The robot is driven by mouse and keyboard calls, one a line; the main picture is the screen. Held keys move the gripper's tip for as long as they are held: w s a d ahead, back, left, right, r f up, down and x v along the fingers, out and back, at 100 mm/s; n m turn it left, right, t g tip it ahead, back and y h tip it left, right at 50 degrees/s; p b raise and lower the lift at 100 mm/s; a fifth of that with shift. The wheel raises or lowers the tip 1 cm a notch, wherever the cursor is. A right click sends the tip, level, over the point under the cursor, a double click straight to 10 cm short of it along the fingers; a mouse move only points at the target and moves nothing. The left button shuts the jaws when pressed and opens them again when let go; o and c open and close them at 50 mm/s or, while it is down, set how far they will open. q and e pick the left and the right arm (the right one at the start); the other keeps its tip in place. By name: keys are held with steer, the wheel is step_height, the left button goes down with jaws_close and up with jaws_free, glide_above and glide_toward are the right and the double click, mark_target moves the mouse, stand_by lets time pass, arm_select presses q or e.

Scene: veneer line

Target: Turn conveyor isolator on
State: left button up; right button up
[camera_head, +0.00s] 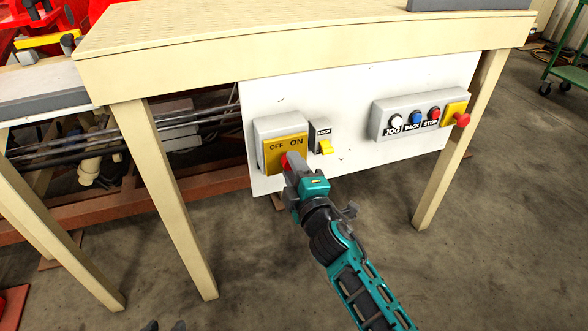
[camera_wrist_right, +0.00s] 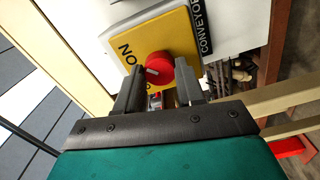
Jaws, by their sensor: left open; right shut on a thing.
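The conveyor isolator is a grey box with a yellow plate (camera_head: 274,156) marked OFF and ON, on a white panel under the bench. Its red knob (camera_wrist_right: 160,68) sits between the two dark fingers of my right gripper (camera_wrist_right: 160,88), which is shut on it. The knob's pale mark lies on its left side in the wrist view, between the ON label and the partly hidden OFF. In the head view my right gripper (camera_head: 289,163) covers most of the knob. Two dark tips of my left gripper (camera_head: 164,326) show apart and empty at the bottom edge.
Right of the isolator is a LOCK switch (camera_head: 325,146) with a yellow tab. Further right is a grey box (camera_head: 405,114) with JOG, BACK and STOP buttons, then a red button (camera_head: 462,119) on yellow. Wooden bench legs (camera_head: 170,200) flank the panel. The front floor is clear.

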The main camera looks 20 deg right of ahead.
stand_by(0.4)
arm_select(q)
steer(key=shift+a+f, duration=0.1)
arm_select(e)
steer(key=o, duration=1)
steer(key=shift+o, duration=0.2)
